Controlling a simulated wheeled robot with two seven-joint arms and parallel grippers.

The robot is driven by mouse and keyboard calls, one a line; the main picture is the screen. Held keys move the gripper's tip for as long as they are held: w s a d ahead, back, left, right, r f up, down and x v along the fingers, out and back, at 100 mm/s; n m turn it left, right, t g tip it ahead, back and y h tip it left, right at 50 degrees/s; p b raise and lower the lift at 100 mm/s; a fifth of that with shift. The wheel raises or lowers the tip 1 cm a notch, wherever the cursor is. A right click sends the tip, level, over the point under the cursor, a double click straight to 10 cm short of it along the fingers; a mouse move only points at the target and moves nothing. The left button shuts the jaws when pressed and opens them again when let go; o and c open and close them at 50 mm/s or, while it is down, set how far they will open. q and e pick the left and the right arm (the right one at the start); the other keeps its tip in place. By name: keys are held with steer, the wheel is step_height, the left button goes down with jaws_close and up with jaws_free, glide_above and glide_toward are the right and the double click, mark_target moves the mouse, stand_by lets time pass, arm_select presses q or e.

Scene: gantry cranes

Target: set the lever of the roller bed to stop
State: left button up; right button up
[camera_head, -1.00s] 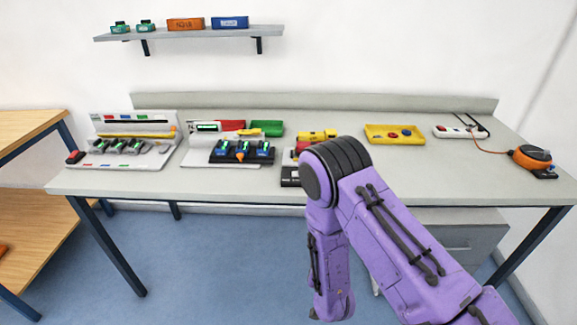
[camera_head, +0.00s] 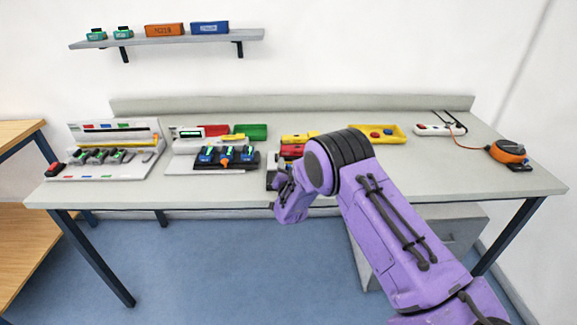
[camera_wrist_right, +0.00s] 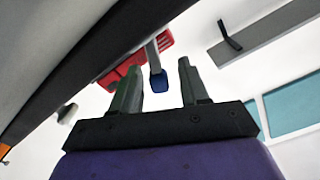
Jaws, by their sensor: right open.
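My right gripper (camera_wrist_right: 159,68) is open and empty in the wrist view, its two dark fingers apart. Beyond the fingertips a grey stem with a dark blue tip (camera_wrist_right: 156,82) hangs in front of a red part (camera_wrist_right: 130,62); it looks like a lever, but I cannot be sure it is the roller bed's. It appears between the fingers, with no contact visible. In the head view my right wrist is at the table's front edge, by a red and dark device (camera_head: 290,150) that my arm partly hides. The fingers are not clear there. My left gripper is out of view.
On the grey table (camera_head: 400,180) stand a white panel device (camera_head: 115,128) at left, a black tray with blue blocks (camera_head: 227,158), a yellow tray (camera_head: 377,140), a white power strip (camera_head: 433,130) and an orange round device (camera_head: 507,150). A shelf (camera_head: 165,41) hangs above.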

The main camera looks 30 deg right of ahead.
jaws_close()
steer(key=shift+w+a+f+n+b, duration=0.15)
steer(key=shift+a+n+b, duration=0.1)
steer(key=shift+n+b, duration=0.3)
steer(key=shift+w+a+r+n+b, duration=0.15)
steer(key=shift+a+n+b, duration=0.15)
steer(key=shift+n, duration=0.35)
steer(key=n, duration=0.2)
steer(key=shift+w+a+r+n+b, duration=0.1)
steer(key=shift+w+a+n+b, duration=0.2)
steer(key=shift+a+b, duration=0.1)
jaws_free()
steer(key=shift+s, duration=0.1)
steer(key=b+v, duration=0.2)
steer(key=v, duration=0.8)
steer(key=shift+s+a, duration=0.15)
steer(key=shift+a, duration=0.05)
